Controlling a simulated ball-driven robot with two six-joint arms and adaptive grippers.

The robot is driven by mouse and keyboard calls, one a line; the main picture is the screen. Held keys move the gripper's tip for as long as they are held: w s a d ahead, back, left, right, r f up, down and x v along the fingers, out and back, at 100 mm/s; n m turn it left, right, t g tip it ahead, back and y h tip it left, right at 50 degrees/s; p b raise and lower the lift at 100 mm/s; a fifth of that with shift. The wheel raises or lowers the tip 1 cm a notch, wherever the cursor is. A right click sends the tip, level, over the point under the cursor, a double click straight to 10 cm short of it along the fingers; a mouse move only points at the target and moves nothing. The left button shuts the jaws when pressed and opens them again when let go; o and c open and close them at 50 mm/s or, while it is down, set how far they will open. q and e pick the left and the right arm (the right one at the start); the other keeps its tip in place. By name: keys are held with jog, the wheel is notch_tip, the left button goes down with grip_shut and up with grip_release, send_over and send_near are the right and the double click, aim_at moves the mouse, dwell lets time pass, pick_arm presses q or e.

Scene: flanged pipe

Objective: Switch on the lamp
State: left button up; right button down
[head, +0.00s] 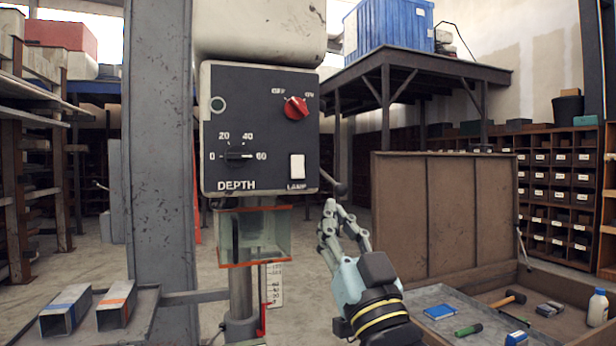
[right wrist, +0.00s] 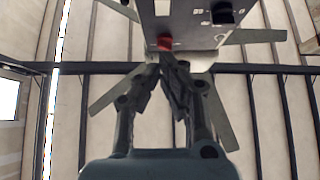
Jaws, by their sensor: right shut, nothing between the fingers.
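The lamp switch (head: 297,167) is a white rocker above the word LAMP, at the lower right of a black control panel (head: 257,105) on a pale machine head. My right gripper (head: 331,208) is shut and empty. In the head view its fingertips show below and to the right of the switch, apart from it. In the right wrist view the shut fingers (right wrist: 165,62) point up, with the panel's underside and face at the top. The white switch is not clear in that view. My left gripper is out of view.
The panel also has a red knob (head: 296,108) and a black DEPTH knob (head: 238,153). A clear guard (head: 255,237) with orange edges hangs below the machine head. An open brown case (head: 445,215) with tools stands to the right.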

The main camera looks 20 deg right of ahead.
jog(key=p, duration=0.3)
send_near(300, 160)
notch_tip(300, 160, up, 4)
jog(key=w, duration=0.4)
jog(key=shift+f, duration=0.4)
